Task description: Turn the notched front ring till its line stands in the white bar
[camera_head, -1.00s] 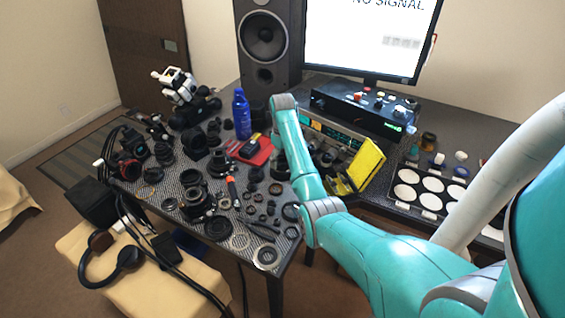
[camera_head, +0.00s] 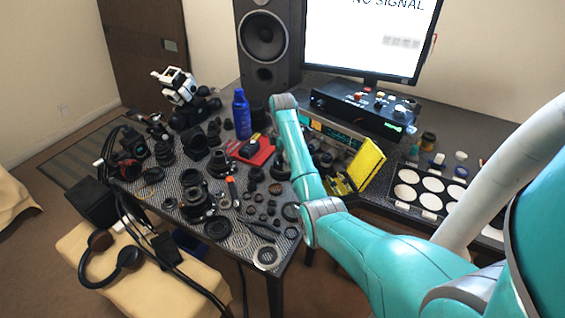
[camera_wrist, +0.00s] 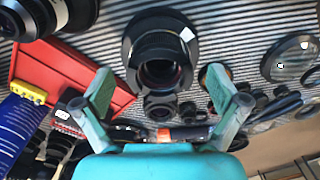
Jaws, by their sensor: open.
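A black lens (camera_wrist: 160,45) with a broad front ring stands in the upper middle of the wrist view. A small white mark (camera_wrist: 187,34) shows on the right of its rim; I cannot tell whether it is the bar or the line. I see no contact with the ring. In the head view my arm hides the gripper and most of the spot where this lens stands.
A red tray (camera_wrist: 55,65) and a blue bottle (camera_wrist: 18,125) lie left of the lens in the wrist view. An orange-handled tool (camera_wrist: 190,132) and a glass disc (camera_wrist: 290,60) lie near it. The table (camera_head: 285,250) is crowded with lens parts. A yellow panel (camera_head: 367,163) stands right of my arm.

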